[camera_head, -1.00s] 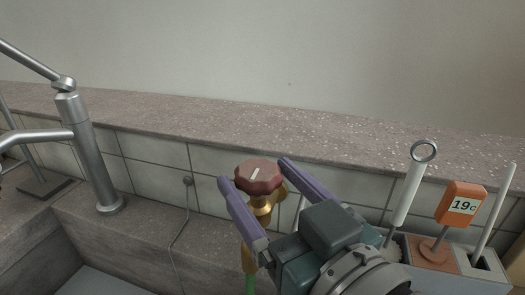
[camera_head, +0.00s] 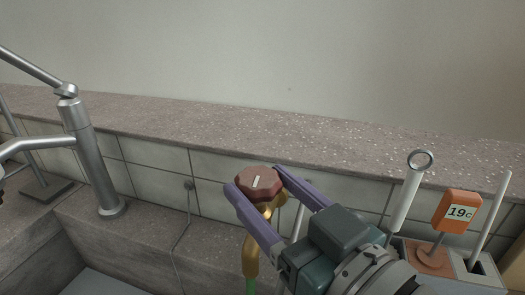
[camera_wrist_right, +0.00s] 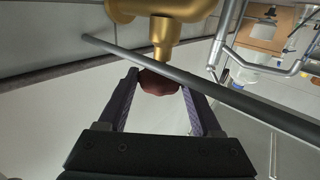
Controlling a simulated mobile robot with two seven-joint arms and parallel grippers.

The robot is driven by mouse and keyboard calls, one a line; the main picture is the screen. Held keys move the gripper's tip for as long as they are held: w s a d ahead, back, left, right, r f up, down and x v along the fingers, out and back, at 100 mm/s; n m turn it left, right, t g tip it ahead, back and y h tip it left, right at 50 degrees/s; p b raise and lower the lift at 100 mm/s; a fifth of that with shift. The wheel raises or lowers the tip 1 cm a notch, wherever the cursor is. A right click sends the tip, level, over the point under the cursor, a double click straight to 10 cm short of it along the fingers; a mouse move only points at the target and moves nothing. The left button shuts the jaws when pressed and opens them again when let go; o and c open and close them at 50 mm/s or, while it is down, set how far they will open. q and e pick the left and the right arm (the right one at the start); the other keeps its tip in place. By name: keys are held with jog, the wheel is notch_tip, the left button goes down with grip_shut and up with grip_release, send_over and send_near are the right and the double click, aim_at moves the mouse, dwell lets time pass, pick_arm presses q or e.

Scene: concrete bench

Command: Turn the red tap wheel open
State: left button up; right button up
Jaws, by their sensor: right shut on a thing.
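The red tap wheel (camera_head: 259,184) sits on top of a brass tap (camera_head: 252,250) in front of the tiled wall, with a pale mark on its top face. My right gripper (camera_head: 255,182) has its purple fingers on either side of the wheel and is shut on it. In the right wrist view the wheel (camera_wrist_right: 158,82) shows between the two fingertips (camera_wrist_right: 158,78), below the brass tap body (camera_wrist_right: 163,35). My left gripper is not in view.
A tall steel faucet (camera_head: 92,160) stands at the left beside a basin. In the wrist view a grey rod (camera_wrist_right: 200,85) crosses close to my fingers.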

jog(key=n+g+y, duration=0.1)
jog(key=n+g+y+p, duration=0.1)
jog(key=shift+w+d+r+y, duration=0.1)
jog(key=shift+d+y, duration=0.1)
jog(key=shift+y, duration=0.1)
jog(key=shift+w+n+g+y, duration=0.1)
jog(key=shift+n+g+y, duration=0.6)
jog(key=shift+d+n+g+y, duration=0.1)
jog(key=shift+n+g+y, duration=0.65)
jog(key=shift+g, duration=0.25)
jog(key=o, duration=1.4)
jog(key=shift+c, duration=0.2)
